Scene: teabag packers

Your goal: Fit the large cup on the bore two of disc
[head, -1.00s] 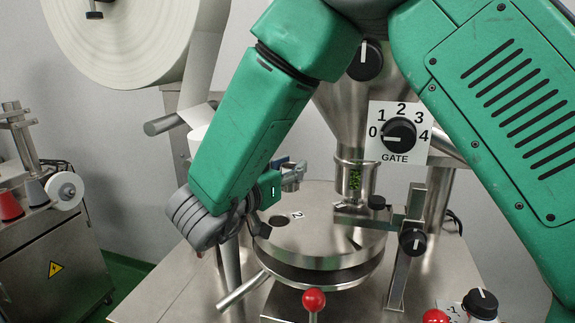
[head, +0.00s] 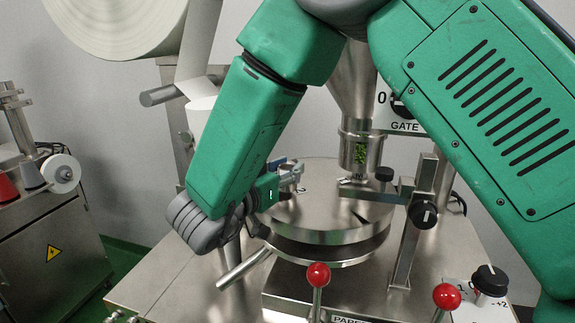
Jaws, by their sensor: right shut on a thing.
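The round steel disc (head: 335,212) lies on the machine, with a number mark near its left edge. My right gripper (head: 291,172) hangs over the left part of the disc. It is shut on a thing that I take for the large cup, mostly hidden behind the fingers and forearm. Bore two, by the mark, is largely hidden under the gripper. I cannot tell whether the held thing touches the disc. My left gripper is not in view.
A steel hopper with a sight tube (head: 360,150) stands behind the disc. A bracket with a black knob (head: 423,214) stands at its right. Red-balled levers (head: 318,275) are in front. A paper roll (head: 115,20) hangs at upper left.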

